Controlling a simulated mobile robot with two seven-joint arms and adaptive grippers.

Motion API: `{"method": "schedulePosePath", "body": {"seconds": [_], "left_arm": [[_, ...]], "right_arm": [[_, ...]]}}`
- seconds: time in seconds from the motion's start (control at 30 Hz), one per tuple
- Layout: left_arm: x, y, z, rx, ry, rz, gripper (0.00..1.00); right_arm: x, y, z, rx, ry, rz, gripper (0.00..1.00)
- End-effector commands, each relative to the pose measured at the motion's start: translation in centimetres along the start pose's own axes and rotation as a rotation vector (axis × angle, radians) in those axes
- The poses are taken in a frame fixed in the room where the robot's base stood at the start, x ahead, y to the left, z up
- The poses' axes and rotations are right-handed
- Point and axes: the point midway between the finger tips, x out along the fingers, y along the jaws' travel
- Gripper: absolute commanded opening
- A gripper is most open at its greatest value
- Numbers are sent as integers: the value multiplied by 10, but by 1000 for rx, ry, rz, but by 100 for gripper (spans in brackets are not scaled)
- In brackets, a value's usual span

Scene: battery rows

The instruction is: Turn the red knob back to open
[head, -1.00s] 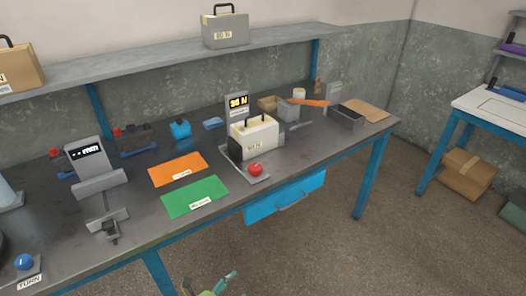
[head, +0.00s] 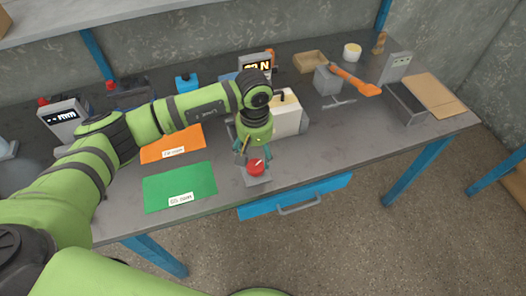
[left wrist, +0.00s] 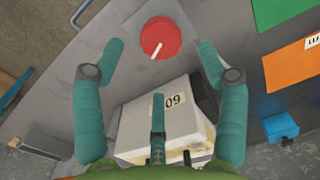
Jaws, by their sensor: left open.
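The red knob (head: 256,169) sits on a grey plate at the table's front edge, in front of a cream block. In the left wrist view the knob (left wrist: 161,37) is round with a white pointer line slanting toward the lower left of that picture. My left gripper (head: 254,160) is above the knob, reaching down. In the left wrist view its teal fingers (left wrist: 165,52) are spread open, one on each side of the knob, with a gap to it. My right gripper is in neither view.
The cream block (head: 288,118) stands just behind the knob, by a lit display (head: 256,66). Green (head: 180,187) and orange (head: 172,144) mats lie to the left. A blue drawer (head: 295,196) hangs below the edge. An orange-handled tool (head: 355,82) lies right.

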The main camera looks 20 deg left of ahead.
Motion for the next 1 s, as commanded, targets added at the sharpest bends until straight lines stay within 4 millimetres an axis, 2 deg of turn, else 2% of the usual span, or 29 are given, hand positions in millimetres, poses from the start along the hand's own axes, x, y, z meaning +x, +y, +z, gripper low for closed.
{"method": "schedulePosePath", "body": {"seconds": [0.1,0.23,0.43,0.57,0.7,0.77,0.83,0.87,1.0], "left_arm": [[17,0,2,-3,-6,-2,74],[37,0,2,-4,-6,1,74],[55,1,2,-3,-5,3,74],[57,1,1,-4,-4,4,74],[57,1,1,-4,-4,4,74],[57,1,1,-4,-4,4,54],[57,1,1,-4,-4,4,26],[57,1,1,-4,-5,4,19],[58,1,2,-4,-7,3,19]], "right_arm": [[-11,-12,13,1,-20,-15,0],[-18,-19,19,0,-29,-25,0],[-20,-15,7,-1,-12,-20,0],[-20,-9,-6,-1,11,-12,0],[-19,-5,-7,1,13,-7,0],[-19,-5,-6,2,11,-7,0],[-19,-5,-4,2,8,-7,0],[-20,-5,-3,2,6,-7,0],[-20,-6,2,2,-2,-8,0]]}}
